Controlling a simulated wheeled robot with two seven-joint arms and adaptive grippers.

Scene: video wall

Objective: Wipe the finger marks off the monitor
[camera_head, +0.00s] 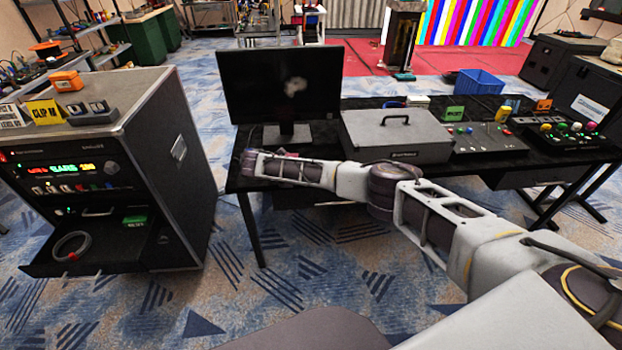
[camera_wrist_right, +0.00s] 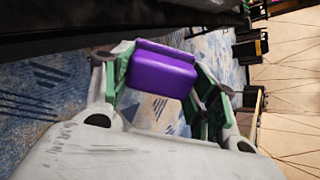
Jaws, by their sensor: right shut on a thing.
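The monitor (camera_head: 265,92) stands upright on its stand at the left end of the black table, with a dark screen. A pale whitish smudge (camera_head: 294,87) shows on the screen, right of its middle. My right arm reaches in from the right, and its gripper (camera_head: 249,160) is low in front of the table's left end, below the screen's lower left corner. In the right wrist view the gripper (camera_wrist_right: 164,82) is shut on a purple block (camera_wrist_right: 160,75), held between its green fingers. The block looks like a sponge or pad and is tilted. My left gripper is not in view.
A grey case (camera_head: 395,134) with a handle sits right of the monitor on the black table (camera_head: 240,181). Control panels and a blue crate (camera_head: 480,82) are farther right. A black equipment rack (camera_head: 165,170) with an open drawer stands left, with carpet between.

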